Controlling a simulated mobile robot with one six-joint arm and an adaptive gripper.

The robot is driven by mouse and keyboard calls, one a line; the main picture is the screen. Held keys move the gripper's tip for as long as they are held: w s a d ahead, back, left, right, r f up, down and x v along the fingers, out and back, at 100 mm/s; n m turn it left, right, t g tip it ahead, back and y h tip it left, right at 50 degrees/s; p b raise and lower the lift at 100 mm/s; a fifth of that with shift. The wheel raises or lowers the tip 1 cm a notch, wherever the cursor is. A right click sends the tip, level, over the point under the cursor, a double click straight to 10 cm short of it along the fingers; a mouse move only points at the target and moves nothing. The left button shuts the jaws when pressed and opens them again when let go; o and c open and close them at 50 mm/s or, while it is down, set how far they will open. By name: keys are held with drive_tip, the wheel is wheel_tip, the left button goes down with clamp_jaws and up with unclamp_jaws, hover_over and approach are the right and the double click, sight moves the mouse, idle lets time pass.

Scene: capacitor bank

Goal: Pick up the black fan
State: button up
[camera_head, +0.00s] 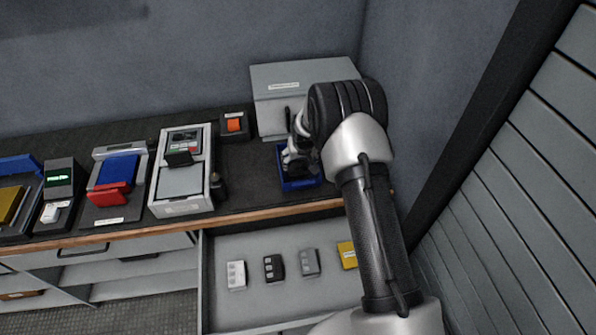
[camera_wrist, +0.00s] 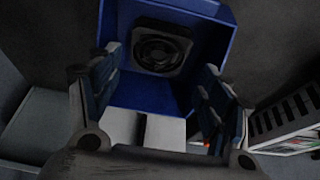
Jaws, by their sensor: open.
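The black fan (camera_wrist: 162,47) is a square unit with a round grille, seen in the wrist view. It lies in a blue tray (camera_wrist: 222,14), which also shows in the head view (camera_head: 302,184) on the counter at the right. My gripper (camera_wrist: 158,84) is open, its two fingers spread left and right over the tray. The fan is between and beyond the fingertips, and nothing is held. In the head view my gripper (camera_head: 298,158) is over the blue tray, and my arm and gripper hide the fan there.
A grey cabinet (camera_head: 272,92) stands behind the tray. A box with an orange switch (camera_head: 234,124) and a grey device (camera_head: 182,178) stand to the left. An open drawer (camera_head: 285,303) with several small blocks juts out below. A slatted wall (camera_head: 500,215) is at the right.

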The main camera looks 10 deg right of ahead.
sight(298, 167)
drive_tip(key=b+x, duration=0.1)
drive_tip(key=x, duration=0.6)
drive_tip(key=shift+d+r+b, duration=0.1)
drive_tip(key=shift+b, duration=0.2)
drive_tip(key=shift+c, duration=0.4)
drive_tip(key=c, duration=0.7)
drive_tip(key=shift+o, duration=0.2)
drive_tip(key=shift+r, duration=0.1)
